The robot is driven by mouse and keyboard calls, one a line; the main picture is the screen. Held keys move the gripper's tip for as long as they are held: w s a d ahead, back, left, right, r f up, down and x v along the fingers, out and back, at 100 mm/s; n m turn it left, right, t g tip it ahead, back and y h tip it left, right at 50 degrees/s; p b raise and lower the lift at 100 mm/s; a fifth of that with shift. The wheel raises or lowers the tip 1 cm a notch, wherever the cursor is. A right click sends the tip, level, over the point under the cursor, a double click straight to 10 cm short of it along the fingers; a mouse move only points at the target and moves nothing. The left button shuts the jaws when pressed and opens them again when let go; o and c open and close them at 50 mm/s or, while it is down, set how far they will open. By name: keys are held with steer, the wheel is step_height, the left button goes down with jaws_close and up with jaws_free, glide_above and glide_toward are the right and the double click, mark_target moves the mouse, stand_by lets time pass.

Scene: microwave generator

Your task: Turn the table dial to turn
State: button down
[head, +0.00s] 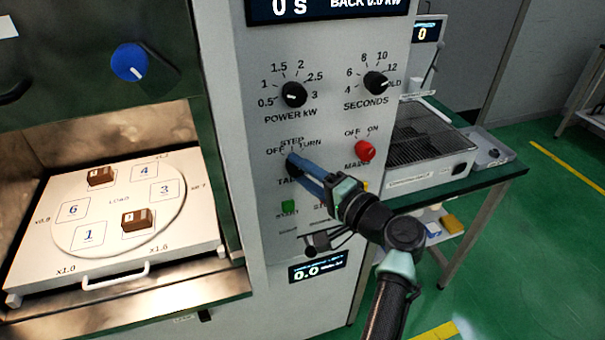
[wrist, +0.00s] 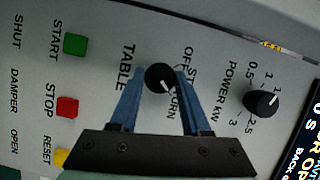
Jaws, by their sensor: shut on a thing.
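The table dial (wrist: 158,76) is a round black knob with a white pointer mark, on the grey control panel (head: 265,130). In the wrist view its mark slants down and right, toward the side of the TURN label. My gripper (wrist: 160,74) has its blue fingers on either side of the knob and is shut on it. In the head view my gripper (head: 293,163) reaches the panel from the lower right, and its fingers cover most of the dial and part of the TABLE label.
Above are the power dial (head: 294,95) and seconds dial (head: 376,83). A red main knob (head: 365,151) sits close right of my gripper. A green start button (head: 288,206) is below. The open chamber at left holds a turntable (head: 120,205) with two brown blocks.

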stand_by(0.5)
steer(key=shift+c, duration=1.8)
jaws_free()
steer(key=shift+s, duration=0.1)
steer(key=b+v, duration=0.2)
steer(key=v, duration=1.1)
